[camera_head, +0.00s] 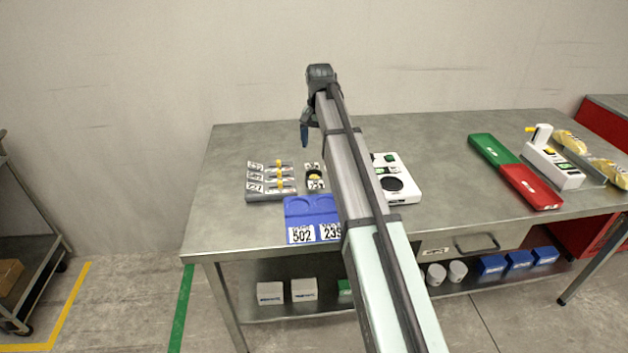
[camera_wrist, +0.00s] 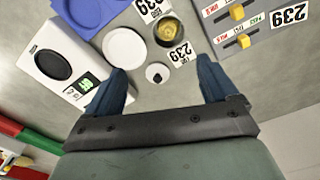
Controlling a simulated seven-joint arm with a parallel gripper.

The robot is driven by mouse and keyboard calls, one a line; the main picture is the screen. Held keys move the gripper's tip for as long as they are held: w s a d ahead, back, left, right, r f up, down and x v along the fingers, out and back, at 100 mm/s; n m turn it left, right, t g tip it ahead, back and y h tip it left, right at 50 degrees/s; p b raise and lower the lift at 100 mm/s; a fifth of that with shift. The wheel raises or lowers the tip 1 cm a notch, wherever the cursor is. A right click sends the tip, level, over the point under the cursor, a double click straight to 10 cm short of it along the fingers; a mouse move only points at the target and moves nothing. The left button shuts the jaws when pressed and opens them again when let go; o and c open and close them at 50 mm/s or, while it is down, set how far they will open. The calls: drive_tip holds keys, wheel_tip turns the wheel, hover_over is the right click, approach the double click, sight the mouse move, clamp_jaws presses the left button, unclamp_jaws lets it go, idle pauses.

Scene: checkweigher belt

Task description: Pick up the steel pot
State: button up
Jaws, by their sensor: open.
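My gripper (camera_wrist: 160,84) is open and empty, with its two blue fingers spread above the table. In the head view my gripper (camera_head: 305,134) hangs over the back of the table. A round, dark-rimmed pot with yellow contents (camera_wrist: 167,29) stands beyond the fingertips, with 239 labels beside it. It also shows in the head view (camera_head: 314,175). A pale round dish or lid (camera_wrist: 124,48) lies left of it. A small white round piece with a dark centre (camera_wrist: 156,73) lies between the fingers. I cannot tell for certain which of these is the steel pot.
A white scale (camera_head: 404,190) stands right of my arm. A blue tray (camera_head: 298,209) lies at the front edge, and a grey slider panel (camera_head: 262,197) at the left. A green and red bar (camera_head: 500,156) lies farther right. The back left of the table is clear.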

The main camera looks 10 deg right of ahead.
drive_tip(key=a, duration=0.1)
hover_over(314, 177)
wheel_tip(314, 177, down, 8)
drive_tip(key=shift+d, duration=0.15)
drive_tip(key=shift+w+f, duration=0.15)
drive_tip(key=shift+f, duration=2.6)
drive_tip(key=shift+c, duration=0.4)
drive_tip(key=c, duration=1.1)
